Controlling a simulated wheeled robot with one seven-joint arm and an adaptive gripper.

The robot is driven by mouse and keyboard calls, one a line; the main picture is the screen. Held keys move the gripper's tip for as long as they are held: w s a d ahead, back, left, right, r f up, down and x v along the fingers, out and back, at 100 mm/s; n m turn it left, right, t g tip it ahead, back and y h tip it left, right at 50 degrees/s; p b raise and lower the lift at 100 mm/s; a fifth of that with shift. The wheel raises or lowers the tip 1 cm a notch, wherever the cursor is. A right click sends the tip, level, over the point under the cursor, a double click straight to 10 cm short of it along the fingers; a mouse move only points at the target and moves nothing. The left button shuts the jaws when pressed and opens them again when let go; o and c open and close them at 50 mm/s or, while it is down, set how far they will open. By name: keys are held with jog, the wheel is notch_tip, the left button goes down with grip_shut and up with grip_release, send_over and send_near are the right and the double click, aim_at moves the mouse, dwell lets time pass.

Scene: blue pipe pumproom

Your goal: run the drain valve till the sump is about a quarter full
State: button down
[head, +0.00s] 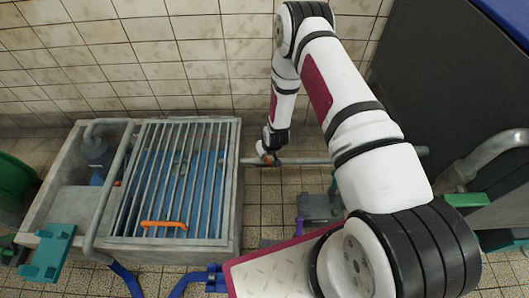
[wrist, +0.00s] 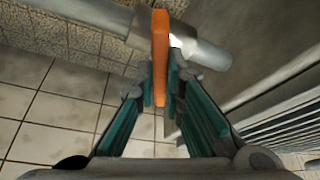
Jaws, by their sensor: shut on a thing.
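My gripper (head: 268,152) is at the horizontal grey pipe (head: 312,161) just right of the sump (head: 236,190). In the wrist view my gripper (wrist: 164,88) is shut on the flat orange valve lever (wrist: 160,48), which stands by a thicker fitting on the pipe (wrist: 85,12). The lever is mostly hidden by my gripper in the head view. The sump is a grey concrete basin under a barred metal grate (head: 192,128). Blue shows between the bars; I cannot tell how deep any water is.
A bent grey pipe (head: 108,190) runs along the sump's left part. A dark cabinet (head: 450,80) stands at right. Blue pipes (head: 190,280) cross the front floor. The tiled wall is close behind.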

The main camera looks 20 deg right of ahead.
jog(key=m+h, duration=0.2)
jog(key=m, duration=0.3)
jog(key=shift+a+b, duration=0.1)
jog(key=shift+b, duration=0.2)
dwell(0.4)
jog(key=c, duration=1.7)
grip_release()
jog(key=v, duration=1.2)
jog(key=shift+w, duration=0.2)
